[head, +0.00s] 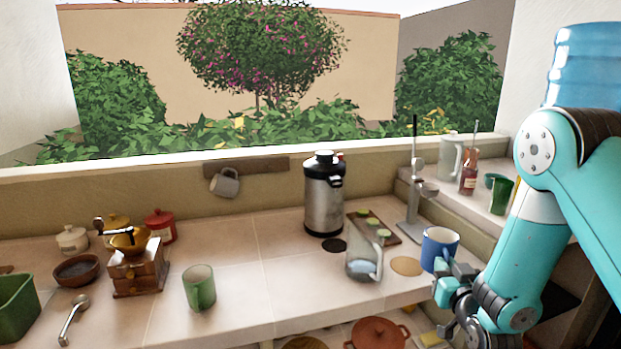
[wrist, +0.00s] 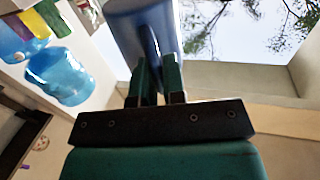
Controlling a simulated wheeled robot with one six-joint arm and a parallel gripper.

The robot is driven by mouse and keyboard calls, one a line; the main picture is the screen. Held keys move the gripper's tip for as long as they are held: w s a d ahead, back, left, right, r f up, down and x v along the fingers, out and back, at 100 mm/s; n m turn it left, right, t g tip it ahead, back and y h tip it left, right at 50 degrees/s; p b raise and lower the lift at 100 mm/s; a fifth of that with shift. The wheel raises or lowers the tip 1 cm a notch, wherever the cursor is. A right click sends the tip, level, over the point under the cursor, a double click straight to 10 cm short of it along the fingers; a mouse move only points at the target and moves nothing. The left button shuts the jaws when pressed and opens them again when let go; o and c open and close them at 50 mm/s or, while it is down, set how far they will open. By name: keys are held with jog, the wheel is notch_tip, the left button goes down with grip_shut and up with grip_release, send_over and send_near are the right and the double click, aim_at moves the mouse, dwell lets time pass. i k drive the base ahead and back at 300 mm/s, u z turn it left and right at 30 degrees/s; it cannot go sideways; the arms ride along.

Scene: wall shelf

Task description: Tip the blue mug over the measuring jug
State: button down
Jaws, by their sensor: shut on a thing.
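The blue mug (head: 437,254) has a pale inside and is held above the counter's right end, close to upright with its mouth up. My gripper (head: 446,280) is shut on it. In the wrist view, the two fingers (wrist: 158,80) close around a narrow part of the mug (wrist: 136,22), which looks like its handle. The clear measuring jug (head: 364,262) stands upright on the counter, left of the mug and apart from it. It has a little bluish liquid low down. I cannot see what is in the mug.
A steel flask (head: 323,200) and a board with green pieces (head: 373,226) stand behind the jug. A round cork mat (head: 406,266) lies between jug and mug. A metal stand (head: 413,205) rises behind. A green mug (head: 199,288) and wooden grinder (head: 138,268) stand left.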

aim_at(365, 238)
jog(key=k, duration=0.65)
jog(key=z, duration=0.7)
jog(key=i, duration=1.1)
jog(key=u, duration=0.45)
